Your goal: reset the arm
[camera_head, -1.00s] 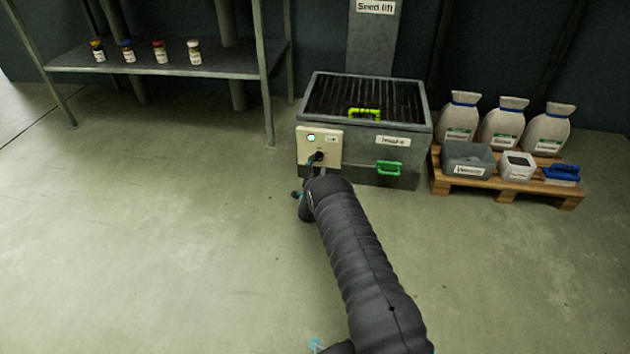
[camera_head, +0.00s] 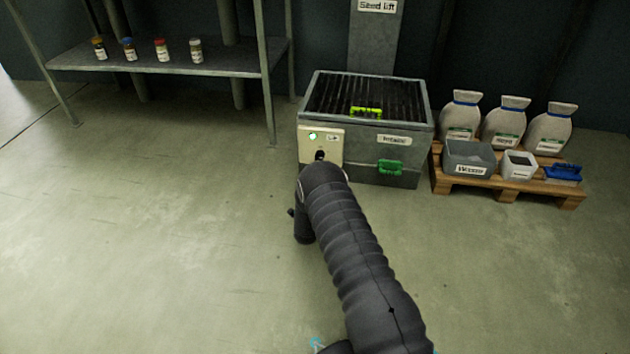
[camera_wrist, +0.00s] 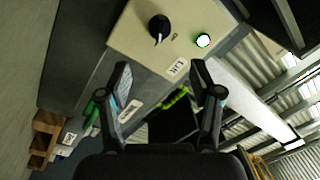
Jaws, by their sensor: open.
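My gripper shows in the wrist view (camera_wrist: 165,85) with its two fingers spread apart and nothing between them. In the head view the gripper itself is hidden behind my dark sleeved arm, which reaches toward the grey seed lift box. The lift's cream control panel (camera_head: 318,146) has a lit green-white lamp (camera_head: 313,136) and a black knob (camera_head: 320,155). In the wrist view the panel (camera_wrist: 130,32), the knob (camera_wrist: 158,27) and the lamp (camera_wrist: 203,40) lie beyond the fingertips, apart from them.
The seed lift box (camera_head: 358,160) has a dark grate and green handles. A shelf (camera_head: 180,64) at left holds several small jars. Open floor lies left.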

